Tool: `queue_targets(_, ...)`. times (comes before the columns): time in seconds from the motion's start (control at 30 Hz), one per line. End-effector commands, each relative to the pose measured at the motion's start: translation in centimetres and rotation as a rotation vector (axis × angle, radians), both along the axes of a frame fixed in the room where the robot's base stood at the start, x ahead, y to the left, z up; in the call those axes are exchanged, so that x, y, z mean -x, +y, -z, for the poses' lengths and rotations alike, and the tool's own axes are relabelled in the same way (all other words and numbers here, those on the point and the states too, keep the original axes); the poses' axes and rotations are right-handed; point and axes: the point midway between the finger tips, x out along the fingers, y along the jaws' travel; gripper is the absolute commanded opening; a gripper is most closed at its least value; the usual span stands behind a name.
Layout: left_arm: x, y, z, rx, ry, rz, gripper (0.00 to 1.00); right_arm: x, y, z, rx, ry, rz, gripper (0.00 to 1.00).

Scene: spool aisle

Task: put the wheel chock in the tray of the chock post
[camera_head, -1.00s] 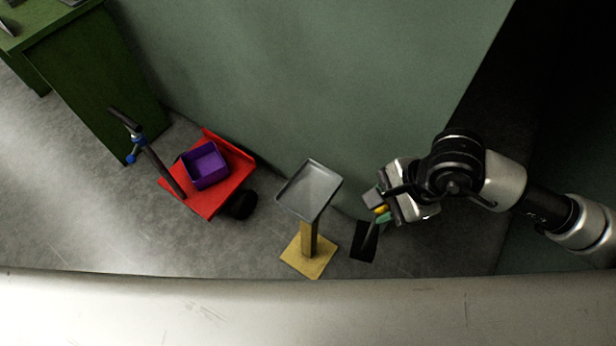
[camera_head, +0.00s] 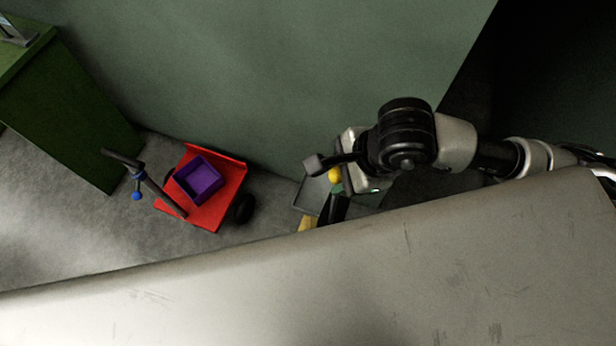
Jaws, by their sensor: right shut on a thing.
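The chock post has a shallow grey tray (camera_head: 305,199) on top. A bit of its yellow lower part (camera_head: 307,223) shows below, and the rest is hidden by my pale body. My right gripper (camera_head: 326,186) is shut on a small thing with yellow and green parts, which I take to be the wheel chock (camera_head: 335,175). The gripper and chock overlap the tray's right side in this view. I cannot tell how high the chock is above the tray or whether it touches. My left gripper is out of view.
A red cart (camera_head: 212,210) with a purple bin (camera_head: 200,178), a dark handle and a black wheel (camera_head: 244,208) stands left of the post. A green cabinet (camera_head: 70,110) is at the far left. A grey-green wall (camera_head: 270,80) rises behind. Grey floor lies open at left.

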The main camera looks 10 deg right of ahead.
Motion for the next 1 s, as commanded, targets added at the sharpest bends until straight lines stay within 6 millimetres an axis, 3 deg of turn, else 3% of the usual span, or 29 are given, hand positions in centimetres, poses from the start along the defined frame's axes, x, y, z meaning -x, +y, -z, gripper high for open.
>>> queue_targets(0.17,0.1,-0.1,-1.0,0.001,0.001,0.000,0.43,-2.1,0.1,1.0,0.001,0.001,0.004,0.00)
queue_targets(0.6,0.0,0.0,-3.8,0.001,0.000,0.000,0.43,-10.1,0.4,5.8,-0.001,0.001,0.003,0.00)
queue_targets(0.87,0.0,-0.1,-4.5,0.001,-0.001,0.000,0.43,-11.4,0.5,7.4,-0.001,0.002,0.000,0.00)
queue_targets(1.0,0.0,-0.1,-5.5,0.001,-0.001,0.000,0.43,-11.4,0.4,9.5,0.000,0.003,0.002,0.00)
